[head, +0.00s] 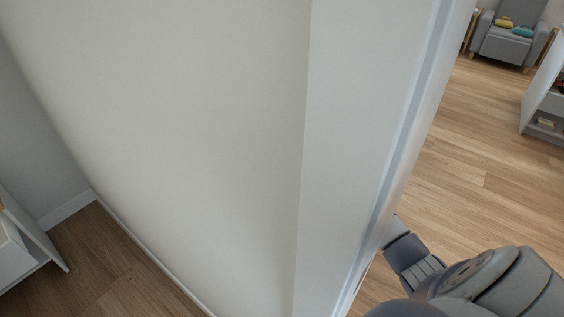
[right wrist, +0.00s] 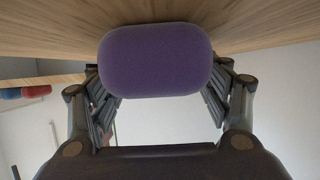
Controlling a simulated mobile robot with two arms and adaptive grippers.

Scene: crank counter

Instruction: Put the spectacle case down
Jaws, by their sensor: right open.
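The purple spectacle case (right wrist: 155,60) is in the right wrist view, end-on to the camera with rounded corners. It lies against a wooden surface (right wrist: 55,30) that fills the top of that view. My right gripper (right wrist: 160,88) is open, with one finger on each side of the case. Whether the fingers touch it is hard to tell. In the head view neither the case nor a gripper shows; only my right arm is visible at the lower right. My left gripper is not in view.
A white wall (head: 180,130) with a corner or door edge fills most of the head view. Right of it is open wood floor (head: 470,150), a grey armchair (head: 507,45) and a white shelf (head: 545,100). A red and blue object (right wrist: 25,92) shows in the right wrist view.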

